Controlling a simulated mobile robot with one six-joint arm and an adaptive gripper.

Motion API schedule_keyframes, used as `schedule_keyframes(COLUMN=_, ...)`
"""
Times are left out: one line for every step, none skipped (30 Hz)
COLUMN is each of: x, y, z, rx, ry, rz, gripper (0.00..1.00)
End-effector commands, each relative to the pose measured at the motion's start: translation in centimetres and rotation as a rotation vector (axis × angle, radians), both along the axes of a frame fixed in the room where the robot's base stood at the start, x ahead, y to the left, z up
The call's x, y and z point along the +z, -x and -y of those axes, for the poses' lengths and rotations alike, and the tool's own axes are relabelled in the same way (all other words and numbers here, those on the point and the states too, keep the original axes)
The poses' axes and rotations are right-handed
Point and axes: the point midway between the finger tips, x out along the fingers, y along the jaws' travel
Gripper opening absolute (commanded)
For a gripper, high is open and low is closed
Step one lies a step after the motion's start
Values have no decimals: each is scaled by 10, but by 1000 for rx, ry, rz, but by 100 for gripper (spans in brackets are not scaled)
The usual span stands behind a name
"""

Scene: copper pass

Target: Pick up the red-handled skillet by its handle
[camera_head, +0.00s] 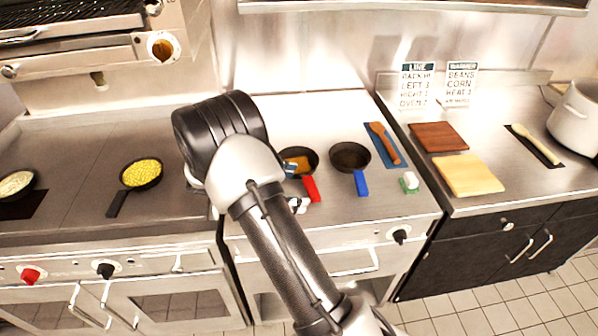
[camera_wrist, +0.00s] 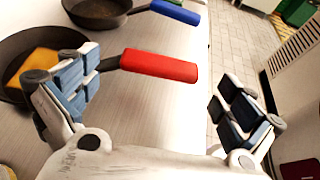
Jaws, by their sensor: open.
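The red-handled skillet (camera_head: 309,155) sits on the steel counter, partly hidden by my arm in the head view. Its red handle (camera_head: 311,188) points toward the counter's front edge. An orange-yellow piece of food lies in its pan. In the wrist view the red handle (camera_wrist: 158,65) lies beyond and between my spread fingertips, with the dark pan (camera_wrist: 22,48) behind the left finger. My gripper (camera_wrist: 160,95) is open and empty; I cannot tell whether the left finger touches the pan. In the head view a bit of my gripper (camera_head: 298,204) shows near the handle.
A blue-handled skillet (camera_head: 350,156) stands close to the right. Further right are a wooden spoon on a blue mat (camera_head: 375,129), a small green-and-white item (camera_head: 409,182), two boards and a large pot (camera_head: 577,118). A skillet of corn (camera_head: 141,173) is at left.

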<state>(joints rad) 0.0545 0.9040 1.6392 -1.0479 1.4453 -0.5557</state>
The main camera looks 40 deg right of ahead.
Motion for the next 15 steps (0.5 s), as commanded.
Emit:
schedule_keyframes(x=-6, y=4, z=7, rx=-3, ry=0, rz=-1, gripper=100)
schedule_keyframes(x=-7, y=6, z=10, rx=-3, ry=0, rz=-1, gripper=100)
schedule_keyframes(x=-8, y=7, z=13, rx=-1, ry=-1, rz=-2, gripper=100)
schedule_keyframes(x=-8, y=7, z=15, rx=-1, ry=0, rz=0, gripper=100)
schedule_keyframes(x=-8, y=8, z=16, rx=0, ry=0, rz=0, gripper=100)
schedule_keyframes(x=-8, y=8, z=16, rx=0, ry=0, rz=0, gripper=100)
schedule_keyframes(x=-7, y=8, z=16, rx=1, ry=0, rz=0, gripper=100)
schedule_keyframes(x=-7, y=8, z=15, rx=1, ry=0, rz=0, gripper=100)
schedule_keyframes(x=-7, y=8, z=15, rx=1, ry=0, rz=0, gripper=100)
schedule_keyframes(x=-7, y=7, z=15, rx=0, ry=0, rz=0, gripper=100)
schedule_keyframes(x=-7, y=7, z=15, rx=0, ry=0, rz=0, gripper=99)
schedule_keyframes(x=-7, y=8, z=15, rx=0, ry=0, rz=0, gripper=96)
schedule_keyframes(x=-7, y=8, z=15, rx=0, ry=0, rz=-1, gripper=94)
schedule_keyframes(x=-7, y=8, z=15, rx=0, ry=0, rz=-1, gripper=92)
schedule_keyframes(x=-7, y=8, z=15, rx=0, ry=0, rz=-1, gripper=89)
